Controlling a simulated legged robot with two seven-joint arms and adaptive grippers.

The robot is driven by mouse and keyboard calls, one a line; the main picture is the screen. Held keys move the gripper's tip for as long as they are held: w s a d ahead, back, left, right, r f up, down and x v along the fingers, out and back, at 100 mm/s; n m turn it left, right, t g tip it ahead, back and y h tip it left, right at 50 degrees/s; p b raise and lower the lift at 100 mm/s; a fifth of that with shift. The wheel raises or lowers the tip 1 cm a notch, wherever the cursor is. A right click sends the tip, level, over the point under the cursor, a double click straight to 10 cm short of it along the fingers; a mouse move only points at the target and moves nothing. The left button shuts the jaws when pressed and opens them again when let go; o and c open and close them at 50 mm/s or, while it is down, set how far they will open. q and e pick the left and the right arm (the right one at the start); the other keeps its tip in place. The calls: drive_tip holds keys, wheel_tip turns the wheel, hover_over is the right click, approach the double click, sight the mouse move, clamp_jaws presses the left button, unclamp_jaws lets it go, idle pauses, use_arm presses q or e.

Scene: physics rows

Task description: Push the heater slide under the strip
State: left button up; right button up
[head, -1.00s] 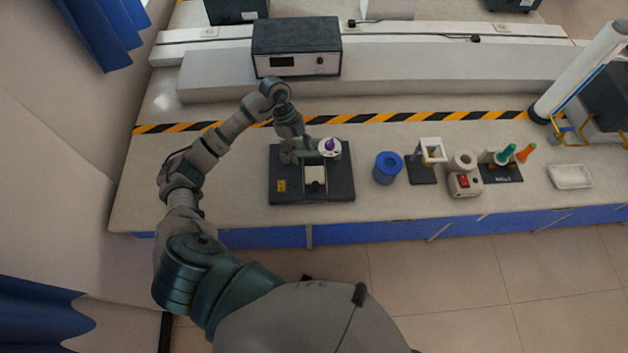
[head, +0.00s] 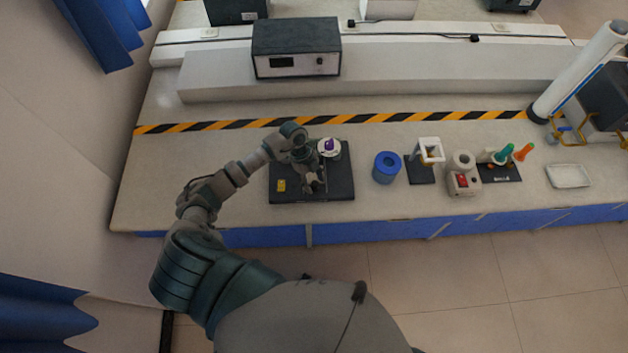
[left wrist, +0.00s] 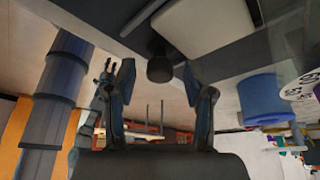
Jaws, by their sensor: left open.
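The heater slide (left wrist: 212,28) shows in the left wrist view as a pale plate in a dark surround, with a black round knob (left wrist: 160,68) at its edge. In the head view my arm mostly covers it. It sits on the black base (head: 341,187). My left gripper (head: 316,187) is over the front middle of that base. In the left wrist view the gripper (left wrist: 158,80) is open, with the knob between or just beyond its fingertips; contact cannot be told. A white disc with a purple part (head: 329,146) stands at the base's back. I cannot make out the strip. My right gripper is not in view.
A blue cylinder (head: 387,167) stands just right of the base. Further right are a white-framed stand (head: 430,151), a device with a red switch (head: 464,180) and a white tray (head: 569,176). A grey instrument box (head: 296,48) stands behind. The bench left of the base is clear.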

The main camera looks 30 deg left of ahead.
sight(313, 177)
use_arm(q)
clamp_jaws()
drive_tip(key=shift+w+a+b, duration=0.35)
drive_tip(key=shift+w+a, duration=0.15)
drive_tip(key=shift+w, duration=0.35)
drive_tip(key=shift+w+a+b, duration=0.3)
drive_tip(key=shift+w+a, duration=0.2)
drive_tip(key=shift+w, duration=0.3)
unclamp_jaws()
drive_tip(key=v, duration=1.2)
drive_tip(key=shift+a+f, duration=0.1)
drive_tip(key=shift+f, duration=0.05)
